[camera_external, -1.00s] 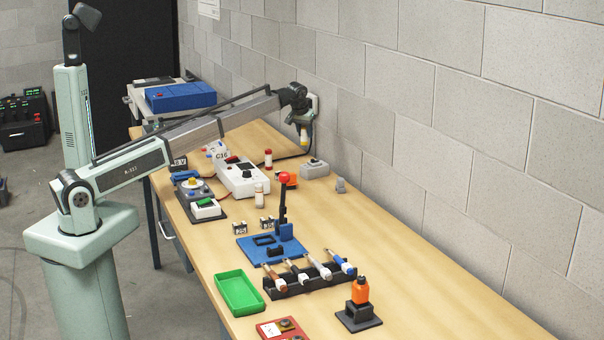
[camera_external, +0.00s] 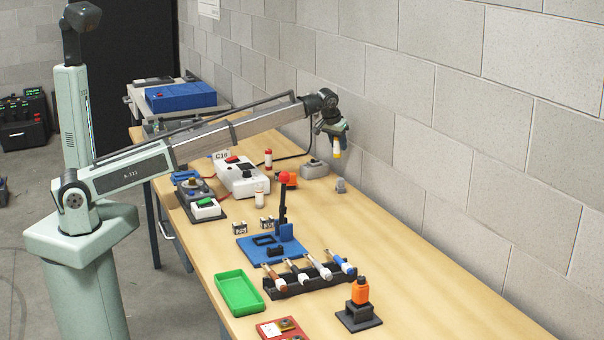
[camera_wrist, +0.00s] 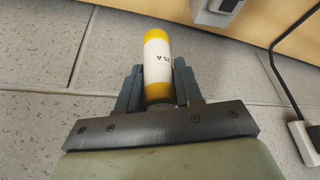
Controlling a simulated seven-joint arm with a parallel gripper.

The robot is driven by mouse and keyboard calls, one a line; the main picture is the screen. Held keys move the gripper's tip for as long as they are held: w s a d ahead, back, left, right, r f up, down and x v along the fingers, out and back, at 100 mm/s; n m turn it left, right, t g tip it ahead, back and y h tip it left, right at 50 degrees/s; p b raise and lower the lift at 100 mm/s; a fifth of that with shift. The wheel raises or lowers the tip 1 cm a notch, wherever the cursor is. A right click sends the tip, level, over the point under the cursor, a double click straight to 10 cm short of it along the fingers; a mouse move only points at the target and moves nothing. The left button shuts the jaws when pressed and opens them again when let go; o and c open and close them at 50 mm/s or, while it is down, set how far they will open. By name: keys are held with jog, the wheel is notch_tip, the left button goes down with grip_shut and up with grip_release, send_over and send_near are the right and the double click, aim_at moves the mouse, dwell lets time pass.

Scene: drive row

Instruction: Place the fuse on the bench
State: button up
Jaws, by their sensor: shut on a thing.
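In the external view my gripper (camera_external: 333,131) is raised above the far right part of the bench, near the block wall. The yellow end of the fuse (camera_external: 337,152) points down below it, apart from the bench top. The wooden bench (camera_external: 400,270) runs along the wall.
A grey box (camera_external: 314,169) with a cable stands below and left of my gripper. A green tray (camera_external: 239,291) is nearer. Bare wood lies along the wall.

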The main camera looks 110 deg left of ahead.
jog(key=w+d+m+t, duration=0.1)
jog(key=w+d+m, duration=0.1)
jog(key=w+d, duration=0.9)
jog(key=w+d+m+h, duration=0.15)
jog(key=w+d, duration=0.45)
jog(key=d, duration=1)
jog(key=w+d+m+t, duration=0.1)
jog(key=w+d+m, duration=0.1)
jog(key=w+d, duration=0.9)
jog(key=s+d+m+t+h, duration=0.15)
jog(key=d+m, duration=0.35)
jog(key=d, duration=3.8)
jog(key=s+d+m, duration=0.2)
jog(key=s+d, duration=0.2)
jog(key=d, duration=0.2)
jog(key=shift+h, duration=0.3)
jog(key=shift+s+a+f, duration=0.1)
jog(key=shift+a+f, duration=0.05)
jog(key=shift+f, duration=2.35)
jog(key=shift+a+f, duration=0.1)
jog(key=shift+f, duration=2.35)
jog(key=shift+f, duration=0.1)
jog(key=o, duration=1.1)
